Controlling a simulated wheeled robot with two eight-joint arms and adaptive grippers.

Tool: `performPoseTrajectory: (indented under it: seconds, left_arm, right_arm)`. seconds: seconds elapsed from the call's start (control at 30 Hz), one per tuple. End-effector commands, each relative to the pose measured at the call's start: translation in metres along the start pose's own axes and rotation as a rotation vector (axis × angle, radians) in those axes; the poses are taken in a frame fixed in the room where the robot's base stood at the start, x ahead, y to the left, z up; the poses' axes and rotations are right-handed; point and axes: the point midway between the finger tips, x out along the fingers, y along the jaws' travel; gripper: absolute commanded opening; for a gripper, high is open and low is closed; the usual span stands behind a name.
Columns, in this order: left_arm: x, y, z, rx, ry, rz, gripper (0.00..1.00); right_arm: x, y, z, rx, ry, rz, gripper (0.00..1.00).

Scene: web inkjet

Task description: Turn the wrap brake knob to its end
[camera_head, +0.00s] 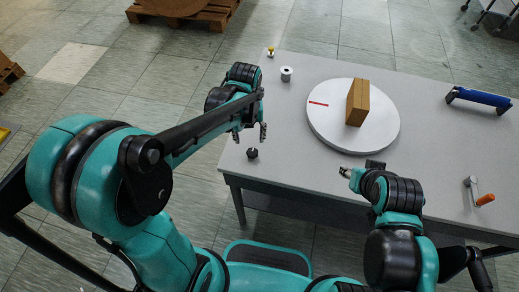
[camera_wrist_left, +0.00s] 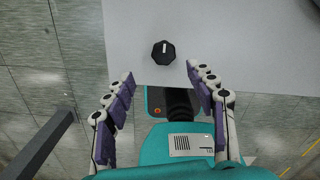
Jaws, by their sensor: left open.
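The wrap brake knob (camera_head: 252,153) is a small black knob near the front left corner of the grey table. In the left wrist view the knob (camera_wrist_left: 163,52) is dark and many-sided, with a short white mark on its top. My left gripper (camera_head: 249,133) is open above the table, close to the knob and apart from it. In the left wrist view its fingers (camera_wrist_left: 160,82) are spread wide with nothing between them, and the knob shows beyond the tips. My right gripper (camera_head: 345,172) is low over the table's front edge; its finger opening is not clear.
The grey table (camera_head: 290,170) carries a white round turntable (camera_head: 330,127) with a brown box (camera_head: 357,103) on it. A white spool (camera_head: 286,74), a blue roller (camera_head: 479,97) and a crank with an orange handle (camera_head: 480,197) also stand there. The table around the knob is clear.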

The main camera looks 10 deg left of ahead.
Motion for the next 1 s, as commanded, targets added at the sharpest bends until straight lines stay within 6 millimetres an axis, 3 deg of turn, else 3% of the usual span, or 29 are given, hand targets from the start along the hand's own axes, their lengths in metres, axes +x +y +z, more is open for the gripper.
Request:
performPoseTrajectory:
  seconds: [0.17,0.6,0.97,1.0]
  left_arm:
    - [0.014,-0.002,0.002,0.085,0.015,0.005,0.56]
    - [0.078,-0.002,0.001,0.082,0.014,0.005,0.56]
    - [0.083,-0.001,0.001,0.081,0.014,0.004,0.56]
    - [0.083,-0.001,0.001,0.081,0.014,0.005,0.48]
  right_arm:
    - [0.004,0.000,0.002,0.000,0.000,0.000,0.40]
    - [0.026,0.000,0.018,0.000,0.000,0.000,0.40]
    - [0.027,0.000,0.019,0.000,0.000,0.000,0.40]
    - [0.027,0.000,0.019,0.000,0.000,0.000,0.40]
